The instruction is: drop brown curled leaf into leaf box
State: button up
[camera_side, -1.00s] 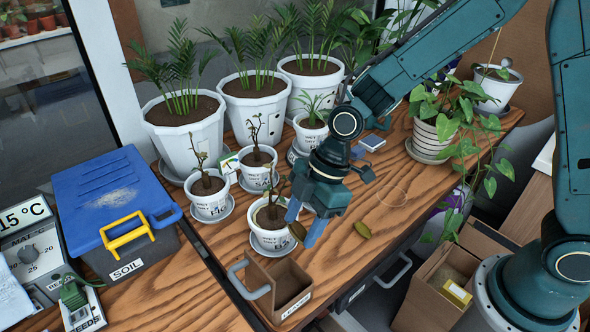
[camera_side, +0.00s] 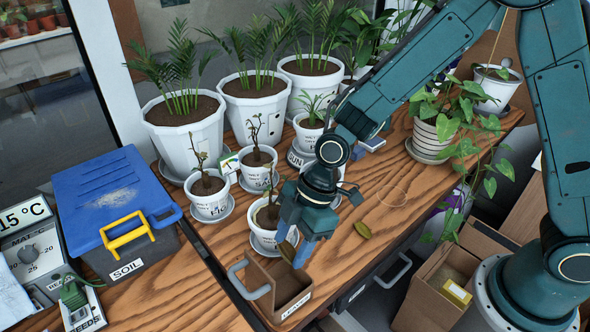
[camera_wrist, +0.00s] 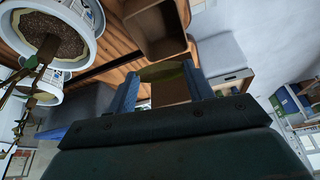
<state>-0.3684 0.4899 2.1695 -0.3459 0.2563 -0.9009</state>
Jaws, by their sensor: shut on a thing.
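The brown curled leaf (camera_side: 287,252) is pinched between the blue fingertips of my gripper (camera_side: 295,250), which points downward. In the wrist view the leaf (camera_wrist: 165,72) spans the gap between the two fingers (camera_wrist: 162,85) and looks olive-brown. The leaf box (camera_side: 289,284) is a brown open-topped box with a label on its front, at the front of the bench. The held leaf is above the box's back edge in the side view, apart from its floor. The wrist view shows the box (camera_wrist: 155,30) just beyond the fingertips.
A small white pot (camera_side: 266,239) with a seedling stands close behind the box. The blue-lidded soil bin (camera_side: 115,195) is at left. Bare wood lies to the right.

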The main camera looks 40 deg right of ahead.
jog(key=shift+f, duration=1.45)
jog(key=o, duration=1)
jog(key=shift+o, duration=0.2)
jog(key=v, duration=1.4)
jog(key=shift+a, duration=0.1)
